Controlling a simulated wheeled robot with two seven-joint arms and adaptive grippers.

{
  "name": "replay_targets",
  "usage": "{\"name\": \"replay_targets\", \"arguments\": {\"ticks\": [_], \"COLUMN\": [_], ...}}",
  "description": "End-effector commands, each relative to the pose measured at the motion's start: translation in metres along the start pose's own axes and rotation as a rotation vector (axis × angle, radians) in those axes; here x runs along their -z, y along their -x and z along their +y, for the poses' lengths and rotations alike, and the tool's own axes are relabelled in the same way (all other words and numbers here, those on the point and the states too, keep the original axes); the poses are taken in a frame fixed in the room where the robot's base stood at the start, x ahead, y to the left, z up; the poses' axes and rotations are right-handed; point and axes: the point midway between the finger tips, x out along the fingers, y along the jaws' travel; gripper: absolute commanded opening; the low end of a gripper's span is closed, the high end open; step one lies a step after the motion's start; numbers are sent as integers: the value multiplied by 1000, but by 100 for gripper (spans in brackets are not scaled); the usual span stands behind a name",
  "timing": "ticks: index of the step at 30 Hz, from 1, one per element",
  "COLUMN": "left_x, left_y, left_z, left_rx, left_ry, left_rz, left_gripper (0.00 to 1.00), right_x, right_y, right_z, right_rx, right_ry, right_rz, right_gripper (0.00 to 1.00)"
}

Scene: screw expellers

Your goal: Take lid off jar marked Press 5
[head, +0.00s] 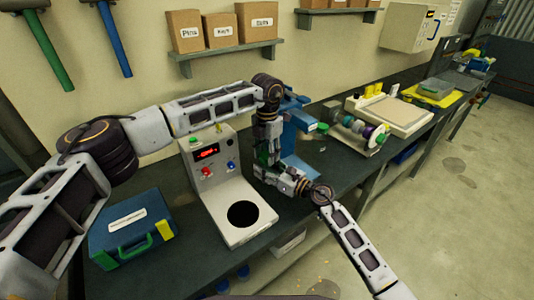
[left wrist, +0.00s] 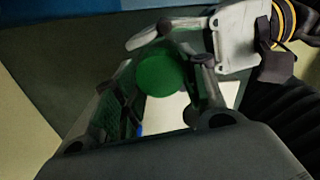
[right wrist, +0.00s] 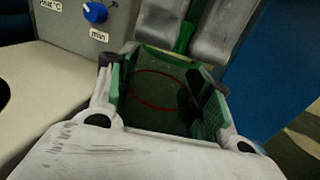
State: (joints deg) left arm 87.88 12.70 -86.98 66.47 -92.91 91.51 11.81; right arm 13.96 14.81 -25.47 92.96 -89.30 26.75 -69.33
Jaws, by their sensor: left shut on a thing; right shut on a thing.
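My left gripper (head: 264,150) reaches down from above behind the grey machine's right side. In the left wrist view its fingers (left wrist: 165,85) are shut on a round green lid (left wrist: 160,72). My right gripper (head: 265,172) comes in from the right, just below the left one. In the right wrist view its green-padded fingers (right wrist: 168,95) are shut on a see-through jar (right wrist: 165,110) with a thin red ring. The left fingers and a strip of green show just beyond it. No jar label is readable, and I cannot tell whether lid and jar touch.
A grey machine (head: 205,155) with a red display and a round dark opening stands left of the grippers. A blue press-like stand (head: 300,135) is close behind right. A blue case (head: 130,230) lies at left.

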Motion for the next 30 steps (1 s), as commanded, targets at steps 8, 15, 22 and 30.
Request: {"name": "replay_targets", "arguments": {"ticks": [8,15,22,30], "left_x": [-1,-1,0,0], "left_y": [0,0,0,1], "left_z": [0,0,0,0], "left_rx": [-1,-1,0,0], "left_ry": [97,95,94,94], "left_rz": [-3,-3,-2,-1], "left_gripper": [13,43,63,63], "right_x": [0,0,0,0], "right_y": [0,0,0,0], "right_z": [2,2,1,0], "right_rx": [-3,-4,-2,-1], "right_ry": [1,1,0,0], "right_rz": [0,0,0,0], "right_gripper": [0,0,0,0]}}
